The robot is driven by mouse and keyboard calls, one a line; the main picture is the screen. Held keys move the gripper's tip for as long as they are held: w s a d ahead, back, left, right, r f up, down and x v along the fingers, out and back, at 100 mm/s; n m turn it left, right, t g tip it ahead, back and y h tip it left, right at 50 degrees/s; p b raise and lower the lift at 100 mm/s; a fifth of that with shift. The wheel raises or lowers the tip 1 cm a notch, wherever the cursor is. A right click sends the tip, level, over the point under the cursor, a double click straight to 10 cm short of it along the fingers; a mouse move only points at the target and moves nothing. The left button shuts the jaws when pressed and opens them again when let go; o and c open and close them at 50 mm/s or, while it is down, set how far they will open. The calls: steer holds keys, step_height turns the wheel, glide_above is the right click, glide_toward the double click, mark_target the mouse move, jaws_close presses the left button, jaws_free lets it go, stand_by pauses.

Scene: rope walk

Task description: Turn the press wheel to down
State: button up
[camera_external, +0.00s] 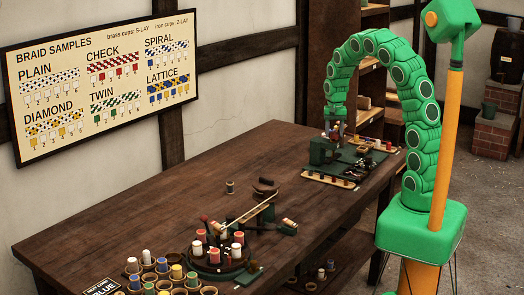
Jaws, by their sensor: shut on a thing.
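The press (322,152) is a small dark green machine near the far end of the wooden table. My green arm arches over and comes down on it from above. My gripper (334,130) is at the top of the press, shut on what appears to be the press wheel. The wheel is small here and mostly hidden by the gripper, so its turn position cannot be told.
A green board (362,160) with small parts lies right of the press. A long wooden rack (330,180) lies in front. A braiding stand (218,258) with several spools and several cups stand at the near end. The table's left middle (150,220) is clear.

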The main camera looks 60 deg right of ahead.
mark_target(334, 133)
steer(key=m, duration=0.4)
steer(key=shift+m, duration=0.3)
steer(key=m, duration=0.4)
steer(key=shift+m, duration=0.3)
steer(key=o, duration=1)
steer(key=shift+o, duration=0.2)
steer(key=shift+r, duration=0.15)
step_height(334, 133, up, 8)
steer(key=shift+f, duration=0.25)
